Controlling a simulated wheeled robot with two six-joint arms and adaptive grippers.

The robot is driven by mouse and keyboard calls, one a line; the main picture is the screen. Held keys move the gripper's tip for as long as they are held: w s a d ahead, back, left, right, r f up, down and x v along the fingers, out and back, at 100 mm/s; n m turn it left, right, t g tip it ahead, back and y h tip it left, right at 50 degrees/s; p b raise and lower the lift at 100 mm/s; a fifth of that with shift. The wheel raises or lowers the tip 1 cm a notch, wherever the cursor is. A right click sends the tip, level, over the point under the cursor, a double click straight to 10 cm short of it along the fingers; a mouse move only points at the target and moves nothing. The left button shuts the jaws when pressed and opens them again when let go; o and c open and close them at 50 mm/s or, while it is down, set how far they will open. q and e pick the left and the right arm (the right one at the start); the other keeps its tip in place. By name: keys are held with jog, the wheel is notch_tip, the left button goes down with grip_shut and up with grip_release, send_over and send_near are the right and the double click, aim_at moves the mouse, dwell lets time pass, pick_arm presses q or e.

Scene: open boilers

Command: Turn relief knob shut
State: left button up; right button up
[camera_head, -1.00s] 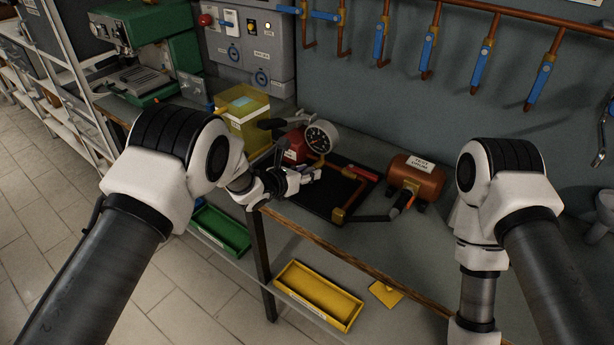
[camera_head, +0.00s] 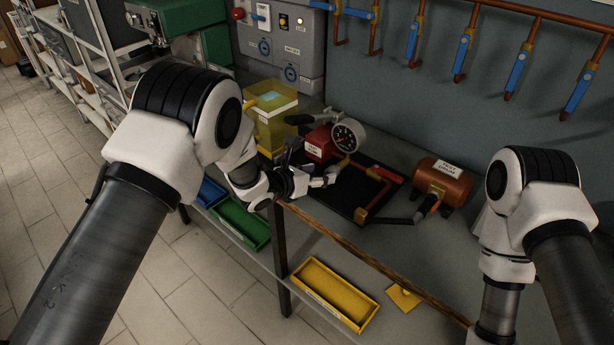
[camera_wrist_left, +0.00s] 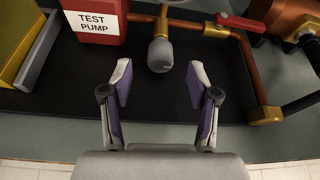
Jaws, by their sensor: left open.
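A grey rounded knob (camera_wrist_left: 160,55) hangs under the brass fitting of the test pump in the left wrist view, with its end facing me. I take it for the relief knob; it is hard to make out in the head view. My left gripper (camera_wrist_left: 159,86) is open, its two purple-lined fingers spread either side of the knob's line and short of it, with nothing between them. In the head view the left gripper (camera_head: 328,178) is at the front of the red test pump (camera_head: 319,144). My right arm shows, but its gripper is out of the picture.
A dial gauge (camera_head: 348,136) tops the pump rig on a black tray (camera_head: 337,203). A red-handled valve (camera_head: 386,175) and a copper test drum (camera_head: 441,184) are to the right. A yellow tank (camera_head: 272,123) stands left. The bench edge (camera_head: 345,240) runs in front.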

pick_arm(q)
jog(key=v, duration=0.6)
jog(key=shift+s+a+r, duration=0.1)
jog(key=shift+s, duration=0.05)
